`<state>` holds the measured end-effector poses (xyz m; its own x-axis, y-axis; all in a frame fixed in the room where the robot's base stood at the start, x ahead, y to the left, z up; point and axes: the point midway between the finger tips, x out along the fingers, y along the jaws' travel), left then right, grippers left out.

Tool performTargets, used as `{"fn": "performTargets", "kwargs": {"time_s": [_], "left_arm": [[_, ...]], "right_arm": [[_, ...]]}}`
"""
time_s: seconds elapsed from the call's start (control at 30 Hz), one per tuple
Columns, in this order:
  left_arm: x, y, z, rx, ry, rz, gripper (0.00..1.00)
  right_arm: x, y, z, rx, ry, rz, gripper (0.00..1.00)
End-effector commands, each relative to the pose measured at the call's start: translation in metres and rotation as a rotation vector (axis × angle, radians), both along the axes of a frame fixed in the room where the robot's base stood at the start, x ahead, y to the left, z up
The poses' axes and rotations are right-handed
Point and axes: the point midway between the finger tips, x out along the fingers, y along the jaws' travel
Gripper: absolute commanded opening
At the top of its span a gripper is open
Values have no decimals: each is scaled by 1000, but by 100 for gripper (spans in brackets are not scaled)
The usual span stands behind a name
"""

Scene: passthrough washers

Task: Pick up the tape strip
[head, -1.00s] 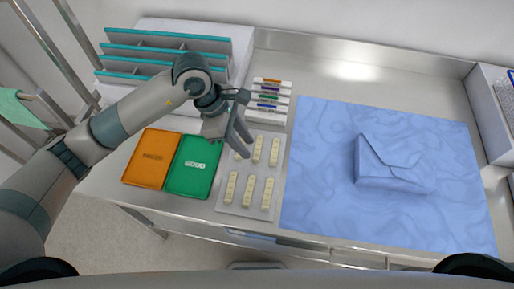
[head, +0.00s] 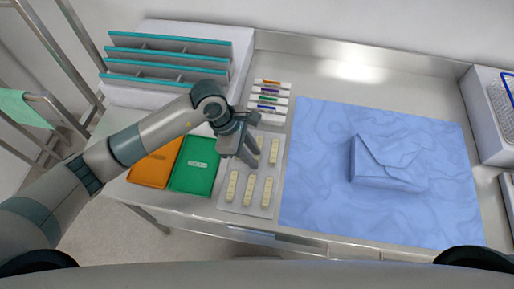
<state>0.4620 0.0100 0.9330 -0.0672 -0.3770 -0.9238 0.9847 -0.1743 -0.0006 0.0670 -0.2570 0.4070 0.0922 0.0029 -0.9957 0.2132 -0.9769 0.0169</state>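Several cream tape strips lie in two rows on a light grey tray (head: 257,207). In the front row are a left strip (head: 232,186), a middle strip (head: 249,190) and a right strip (head: 267,191). In the back row a right strip (head: 273,151) shows clearly, and another is partly hidden by my fingers. My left gripper (head: 253,157) is over the back row, its two fingers apart and pointing down toward the tray. I cannot tell whether they touch a strip. My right gripper is not in view.
An orange tray (head: 152,172) and a green tray (head: 194,172) lie left of the strips. Several labelled strips (head: 268,98) lie behind. A teal-edged rack (head: 170,55) stands back left. A blue cloth (head: 320,200) bears a folded blue wrap (head: 388,165) on the right.

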Motion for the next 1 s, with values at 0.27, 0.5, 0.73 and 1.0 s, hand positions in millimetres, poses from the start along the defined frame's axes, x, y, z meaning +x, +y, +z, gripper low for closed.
{"fn": "performTargets", "kwargs": {"time_s": [0.27, 0.5, 0.73, 1.0], "left_arm": [[0, -1, -3, 0, -1, -1, 27], [0, -1, -3, 0, -1, -1, 27], [0, -1, -3, 0, -1, 0, 0], [0, -1, -3, 0, -1, 0, 0]], "right_arm": [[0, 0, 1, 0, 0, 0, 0], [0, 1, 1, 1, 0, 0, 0], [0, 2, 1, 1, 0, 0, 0], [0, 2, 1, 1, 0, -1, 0]]}}
